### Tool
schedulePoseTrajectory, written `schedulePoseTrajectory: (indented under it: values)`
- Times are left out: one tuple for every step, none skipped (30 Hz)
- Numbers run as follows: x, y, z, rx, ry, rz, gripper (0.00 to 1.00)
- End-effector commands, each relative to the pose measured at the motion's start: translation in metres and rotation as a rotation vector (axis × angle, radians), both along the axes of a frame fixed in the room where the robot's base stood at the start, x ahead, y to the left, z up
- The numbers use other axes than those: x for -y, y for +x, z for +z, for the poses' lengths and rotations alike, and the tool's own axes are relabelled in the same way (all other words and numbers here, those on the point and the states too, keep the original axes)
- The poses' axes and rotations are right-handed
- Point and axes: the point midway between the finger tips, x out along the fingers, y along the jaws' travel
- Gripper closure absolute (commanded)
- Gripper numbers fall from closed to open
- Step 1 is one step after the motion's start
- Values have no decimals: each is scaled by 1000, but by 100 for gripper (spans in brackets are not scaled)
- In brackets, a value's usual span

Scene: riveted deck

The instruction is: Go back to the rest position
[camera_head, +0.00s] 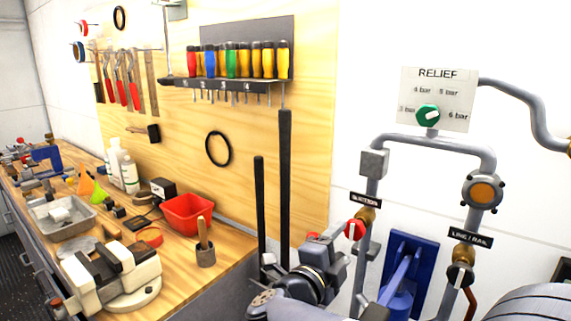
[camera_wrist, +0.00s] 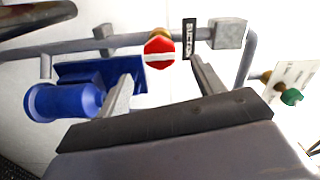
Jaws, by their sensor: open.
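My gripper (camera_wrist: 163,78) shows in the wrist view with its two grey fingers spread apart and nothing between them. A red valve knob with a white bar (camera_wrist: 159,48) shows beyond the gap between the fingertips, apart from them as far as I can tell. In the head view the same knob (camera_head: 354,230) sits on the grey pipe under a small black label. Parts of my arm fill the lower middle of the head view; the fingers cannot be made out clearly there.
Grey pipes run on the white wall with a RELIEF dial (camera_head: 428,114), a gauge (camera_head: 484,191) and a black lower valve (camera_head: 460,274). A blue bracket (camera_head: 405,255) is close by. A wooden workbench with a red bin (camera_head: 187,212) and vise (camera_head: 105,275) stands left.

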Motion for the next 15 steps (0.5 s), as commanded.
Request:
schedulePoseTrajectory:
  values:
    - [-6,-6,-1,0,-1,4,35]
    - [-8,-9,-1,0,-1,4,35]
    - [-11,-14,-1,0,0,4,35]
    - [-13,-17,-1,0,0,3,35]
    - [-15,-20,-1,1,1,4,35]
    - [-18,-24,0,0,0,4,35]
    - [-20,-27,-1,0,0,3,35]
    - [-18,-25,0,-1,0,0,35]
    - [-13,-20,0,-1,-1,-5,35]
    - [-10,-16,0,-1,-1,-5,35]
    - [-8,-13,0,-2,-1,-6,35]
    - [-5,-9,0,-2,-1,-6,35]
    - [-2,-5,0,-2,-2,-5,35]
    - [1,-2,0,-2,-2,-6,35]
    - [4,3,0,-2,-1,-6,35]
